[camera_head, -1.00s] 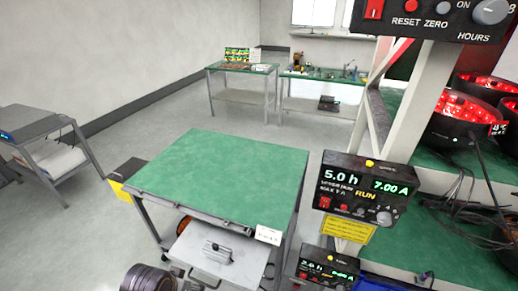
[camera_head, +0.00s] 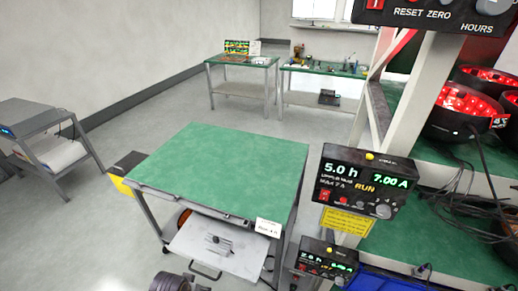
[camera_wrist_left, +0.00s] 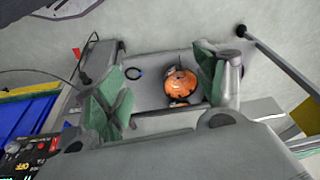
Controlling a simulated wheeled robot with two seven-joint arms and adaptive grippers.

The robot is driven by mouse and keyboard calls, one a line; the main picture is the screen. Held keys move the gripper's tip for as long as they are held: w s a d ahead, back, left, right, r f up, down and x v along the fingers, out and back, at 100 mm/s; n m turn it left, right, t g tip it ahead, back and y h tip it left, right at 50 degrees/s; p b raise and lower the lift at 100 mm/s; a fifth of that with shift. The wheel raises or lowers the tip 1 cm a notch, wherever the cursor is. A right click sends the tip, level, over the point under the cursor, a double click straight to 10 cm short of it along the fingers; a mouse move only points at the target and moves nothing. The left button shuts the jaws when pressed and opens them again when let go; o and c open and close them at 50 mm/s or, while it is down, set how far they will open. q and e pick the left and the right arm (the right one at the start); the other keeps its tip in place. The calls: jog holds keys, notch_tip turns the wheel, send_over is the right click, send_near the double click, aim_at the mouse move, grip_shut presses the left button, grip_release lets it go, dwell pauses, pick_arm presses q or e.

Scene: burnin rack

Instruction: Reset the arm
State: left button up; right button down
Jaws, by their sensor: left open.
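My left gripper (camera_wrist_left: 160,88) shows in the left wrist view with its two green-padded fingers spread wide and nothing between the pads. Beyond the fingers an orange round object (camera_wrist_left: 181,84) lies on a grey surface, apart from them. In the head view a dark cylindrical part of my arm shows at the bottom edge, left of centre; the gripper itself is not seen there. My right gripper is in neither view.
A green-topped cart (camera_head: 225,170) stands in front, with a pale lower tray (camera_head: 205,255). The rack (camera_head: 400,110) on the right carries a timer panel (camera_head: 366,182) reading 5.0 h, red-lit pots (camera_head: 462,108) and loose cables. Grey floor is clear behind the cart.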

pick_arm(q)
jog(key=s+f+g, duration=0.1)
jog(key=s+f, duration=0.3)
jog(key=f, duration=0.9)
jog(key=s+f, duration=0.4)
jog(key=f, duration=0.8)
jog(key=s+a+f, duration=0.2)
jog(key=s+f, duration=0.5)
jog(key=s, duration=0.2)
jog(key=s+a+f+g, duration=0.1)
jog(key=s+a+f, duration=0.1)
jog(key=s+f, duration=0.5)
jog(key=s, duration=0.2)
jog(key=shift+s+a+f, duration=0.25)
jog(key=shift+s+f, duration=0.15)
jog(key=shift+w+d+m, duration=0.1)
jog(key=shift+m, duration=0.2)
